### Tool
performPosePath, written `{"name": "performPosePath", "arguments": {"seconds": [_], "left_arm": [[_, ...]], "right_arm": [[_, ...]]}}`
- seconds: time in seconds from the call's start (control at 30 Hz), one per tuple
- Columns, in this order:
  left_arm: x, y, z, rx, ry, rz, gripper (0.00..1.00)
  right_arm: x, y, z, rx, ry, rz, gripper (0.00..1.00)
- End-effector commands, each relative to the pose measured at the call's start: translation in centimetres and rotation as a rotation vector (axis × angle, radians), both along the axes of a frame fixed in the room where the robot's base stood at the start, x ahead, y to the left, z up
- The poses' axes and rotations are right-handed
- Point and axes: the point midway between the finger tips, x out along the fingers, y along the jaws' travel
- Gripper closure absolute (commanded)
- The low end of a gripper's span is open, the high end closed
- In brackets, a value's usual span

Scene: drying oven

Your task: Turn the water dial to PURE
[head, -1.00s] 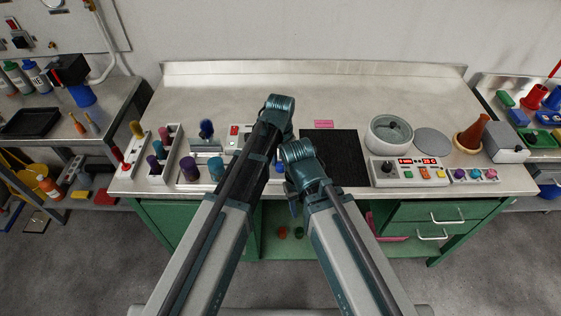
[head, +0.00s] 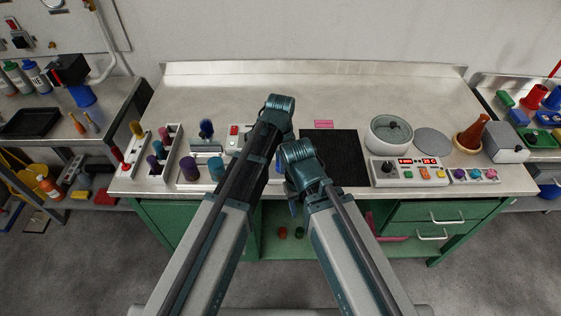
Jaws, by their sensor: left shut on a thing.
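My left gripper (head: 277,158) is down at the front middle of the metal bench, mostly hidden behind my own arm links. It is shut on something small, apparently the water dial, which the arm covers. No PURE mark can be read. A pale panel with a red button (head: 234,130) stands just left of the arm and is partly hidden by it. My right arm is folded in front of the bench, its wrist beside the left arm.
A black mat (head: 333,158) lies right of the arms. Beyond it are a round grey device (head: 389,134), a control box with red displays (head: 409,172) and a brown flask (head: 471,132). Racks with coloured vials (head: 159,158) stand at the left. The back of the bench is clear.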

Motion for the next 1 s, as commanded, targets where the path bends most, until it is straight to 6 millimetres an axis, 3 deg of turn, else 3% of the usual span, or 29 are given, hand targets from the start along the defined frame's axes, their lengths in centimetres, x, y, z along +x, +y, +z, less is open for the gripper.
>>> {"name": "performPosePath", "arguments": {"seconds": [0.67,0.7,0.83,1.0], "left_arm": [[-0.02,0.0,-0.01,0.0,0.0,-0.049,1.0],[-0.02,0.0,-0.01,0.0,0.0,-0.049,0.53],[-0.02,0.0,-0.01,0.0,0.0,-0.049,0.3],[-0.01,0.0,0.0,0.0,0.0,-0.048,0.3]], "right_arm": [[0.0,0.0,-0.01,0.0,0.0,0.0,0.5],[0.0,0.0,-0.01,0.0,0.0,0.0,0.5],[0.0,0.0,-0.01,0.0,0.0,0.0,0.5],[0.0,0.0,0.0,0.0,0.0,0.0,0.5]]}}
